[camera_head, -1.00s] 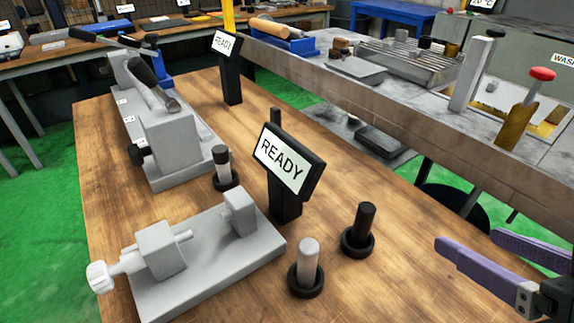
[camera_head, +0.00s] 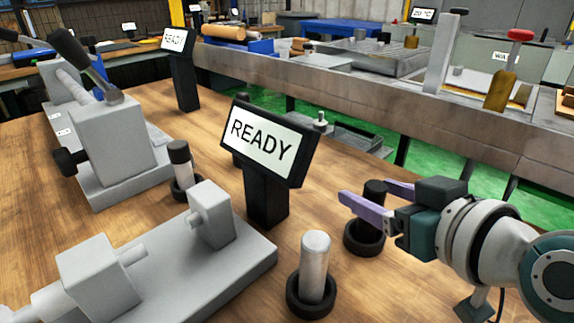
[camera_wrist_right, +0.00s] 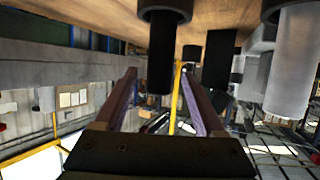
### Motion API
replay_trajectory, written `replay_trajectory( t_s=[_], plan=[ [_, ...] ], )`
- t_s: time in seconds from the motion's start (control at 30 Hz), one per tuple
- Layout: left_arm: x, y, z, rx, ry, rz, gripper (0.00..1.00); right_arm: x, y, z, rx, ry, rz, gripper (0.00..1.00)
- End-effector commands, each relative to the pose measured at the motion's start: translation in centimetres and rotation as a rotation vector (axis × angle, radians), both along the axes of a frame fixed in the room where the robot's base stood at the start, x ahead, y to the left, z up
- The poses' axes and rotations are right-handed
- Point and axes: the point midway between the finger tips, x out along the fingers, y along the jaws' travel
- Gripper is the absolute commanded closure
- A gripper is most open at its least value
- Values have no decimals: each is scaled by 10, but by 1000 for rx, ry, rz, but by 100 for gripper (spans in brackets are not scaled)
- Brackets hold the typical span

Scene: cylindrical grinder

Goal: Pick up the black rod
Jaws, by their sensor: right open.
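The black rod (camera_head: 374,193) stands upright in a black ring holder (camera_head: 363,240) on the wooden table. My right gripper (camera_head: 366,192) comes in from the right, open and empty, with purple fingers. Its near finger crosses in front of the rod's lower part, and the far finger shows behind the rod. In the right wrist view, which looks upside down, the black rod (camera_wrist_right: 160,62) lies in line between the two open fingers (camera_wrist_right: 157,72). I cannot tell how deep it sits between them. My left gripper is not in view.
A silver rod (camera_head: 315,262) stands in its own ring close by, front left of the gripper. A READY display (camera_head: 262,145) stands left of the black rod. A grey fixture (camera_head: 215,270) and a black-topped rod (camera_head: 180,163) are further left.

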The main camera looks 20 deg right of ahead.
Motion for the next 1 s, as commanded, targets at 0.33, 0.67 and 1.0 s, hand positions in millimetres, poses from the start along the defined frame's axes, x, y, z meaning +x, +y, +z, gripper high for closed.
replay_trajectory(
  t_s=[0.33,0.67,1.0],
  plan=[
    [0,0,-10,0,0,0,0,35,-4,-16,1,1,-1,29],
    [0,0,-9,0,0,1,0,34,-4,-15,0,1,0,44],
    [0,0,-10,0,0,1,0,34,-4,-15,0,1,0,82]
  ],
)
